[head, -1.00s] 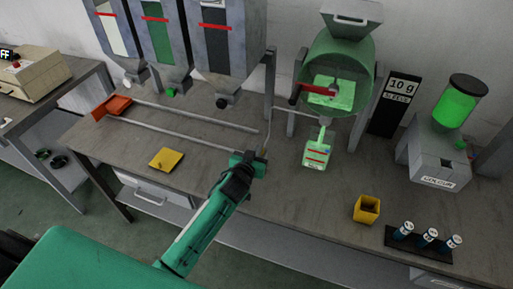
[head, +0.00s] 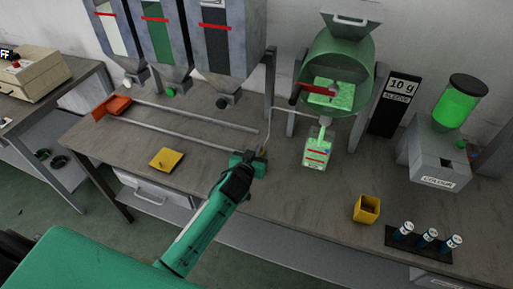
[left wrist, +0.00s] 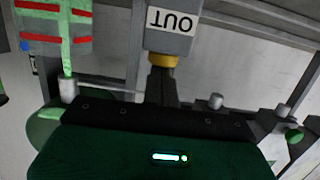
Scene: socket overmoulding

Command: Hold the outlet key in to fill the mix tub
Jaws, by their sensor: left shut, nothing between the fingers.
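My left gripper (head: 248,161) is at the back middle of the bench; in the left wrist view its dark fingers (left wrist: 163,86) are shut and empty. Their tips appear to touch the yellow outlet key (left wrist: 162,60) under a grey block marked OUT (left wrist: 172,20), which reads upside down there. The mix tub (head: 317,152), pale green with red lines, stands below the spout of the green drum (head: 345,48). In the left wrist view, the tub (left wrist: 55,28) and a green strip running to a pale spout (left wrist: 68,90) show; it looks like a stream. My right gripper is not in view.
A yellow cup (head: 367,208), a rack of vials (head: 428,240) and the colour unit (head: 438,155) are right. Hoppers (head: 222,45) stand behind.

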